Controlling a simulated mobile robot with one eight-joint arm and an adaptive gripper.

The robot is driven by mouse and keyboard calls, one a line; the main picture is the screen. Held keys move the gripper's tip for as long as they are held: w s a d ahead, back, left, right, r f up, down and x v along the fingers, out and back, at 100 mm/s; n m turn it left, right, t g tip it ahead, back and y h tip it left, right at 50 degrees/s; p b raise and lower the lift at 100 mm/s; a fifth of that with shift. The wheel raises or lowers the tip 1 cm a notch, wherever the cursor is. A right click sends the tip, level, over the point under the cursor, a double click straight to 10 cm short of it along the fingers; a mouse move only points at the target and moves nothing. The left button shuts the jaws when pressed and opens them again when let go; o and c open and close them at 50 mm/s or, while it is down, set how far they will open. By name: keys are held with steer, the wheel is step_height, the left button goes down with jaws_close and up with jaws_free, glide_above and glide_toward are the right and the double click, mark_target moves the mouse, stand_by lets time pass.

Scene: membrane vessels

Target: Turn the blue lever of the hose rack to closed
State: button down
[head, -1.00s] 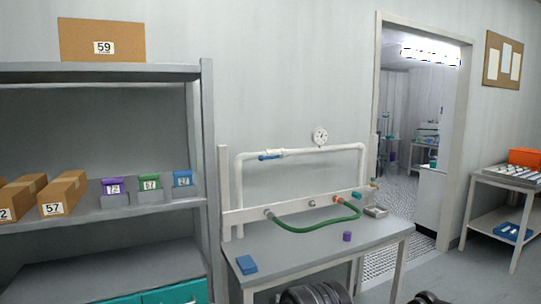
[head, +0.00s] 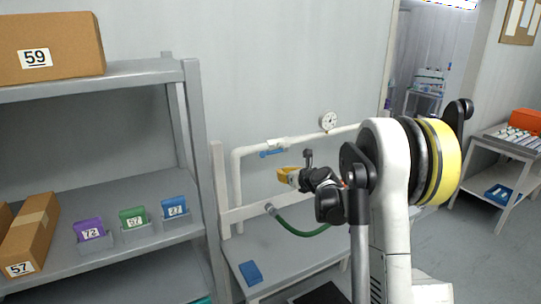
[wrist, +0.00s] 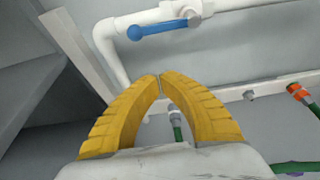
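The blue lever (head: 272,154) sits on the white pipe of the hose rack, just below a white valve body (head: 278,144). It lies roughly along the pipe; in the wrist view the lever (wrist: 163,28) points left from the valve, near the top. My gripper (head: 282,175) is in front of the rack, below and a little right of the lever in the head view, and apart from it. In the wrist view the yellow fingertips (wrist: 160,77) meet with nothing between them, below the lever. My arm hides the right part of the rack.
A green hose (head: 300,231) hangs from the rack's lower rail over a grey table (head: 238,248) with a blue block (head: 250,272). A gauge (head: 328,121) tops the pipe. A grey shelf (head: 193,130) with boxes and bins stands left.

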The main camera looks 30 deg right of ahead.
mark_target(274, 152)
steer(key=w, duration=0.9)
steer(key=shift+a+r+b, duration=0.3)
steer(key=shift+r+b, duration=0.05)
steer(key=shift+r, duration=0.05)
steer(key=shift+s, duration=0.1)
steer(key=shift+r, duration=0.1)
